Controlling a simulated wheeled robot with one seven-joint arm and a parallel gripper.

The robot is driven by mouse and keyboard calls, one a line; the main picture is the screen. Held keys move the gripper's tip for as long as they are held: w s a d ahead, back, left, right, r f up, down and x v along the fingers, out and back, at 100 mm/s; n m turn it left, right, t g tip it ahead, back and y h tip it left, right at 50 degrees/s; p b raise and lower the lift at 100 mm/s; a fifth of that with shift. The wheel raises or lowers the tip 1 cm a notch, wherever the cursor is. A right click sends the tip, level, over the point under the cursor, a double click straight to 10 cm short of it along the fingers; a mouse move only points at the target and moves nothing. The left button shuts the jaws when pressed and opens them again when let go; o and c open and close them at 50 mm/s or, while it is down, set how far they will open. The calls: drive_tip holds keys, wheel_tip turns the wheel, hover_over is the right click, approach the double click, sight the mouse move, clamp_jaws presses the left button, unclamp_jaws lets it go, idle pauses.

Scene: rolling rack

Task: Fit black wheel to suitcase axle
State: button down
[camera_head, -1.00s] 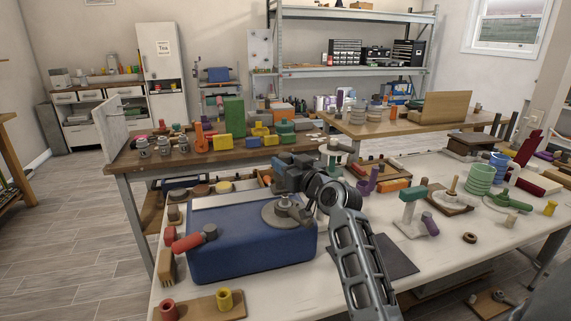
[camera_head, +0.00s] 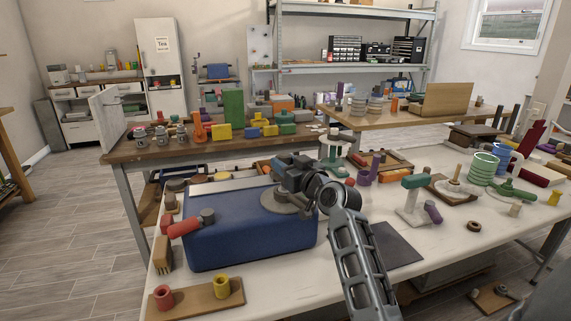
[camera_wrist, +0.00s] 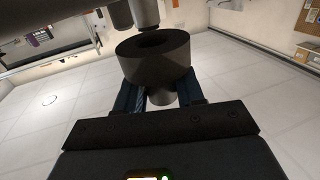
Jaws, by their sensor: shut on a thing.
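The blue suitcase (camera_head: 250,236) lies on the white table in the head view. My gripper (camera_head: 287,170) is above its right part. In the wrist view my gripper (camera_wrist: 162,92) is shut on the black wheel (camera_wrist: 158,66), a thick dark ring with its hole showing. A short grey stub shows under the wheel between the fingers. Dark cylindrical ends (camera_wrist: 145,12) show just beyond the wheel; I cannot tell whether one is the axle or whether they touch. In the head view the held wheel is not clear against my dark gripper.
A grey round base (camera_head: 283,203) sits at the suitcase's top right, below my gripper. A red cylinder (camera_head: 184,228) is at its left. A wooden board with a yellow cup (camera_head: 222,287) lies in front. Several objects crowd the table's right; a dark mat (camera_head: 396,245) is bare.

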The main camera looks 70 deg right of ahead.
drive_tip(key=shift+f+b, duration=1.7)
drive_tip(key=shift+f, duration=0.1)
drive_tip(key=shift+r, duration=0.15)
drive_tip(key=shift+r+p, duration=1.15)
drive_tip(key=shift+r, duration=0.35)
drive_tip(key=shift+f+b, duration=0.25)
drive_tip(key=shift+b, duration=0.15)
drive_tip(key=shift+f+b, duration=0.35)
drive_tip(key=shift+f+b, duration=1.05)
drive_tip(key=shift+f, duration=0.1)
drive_tip(key=c, duration=0.6)
unclamp_jaws()
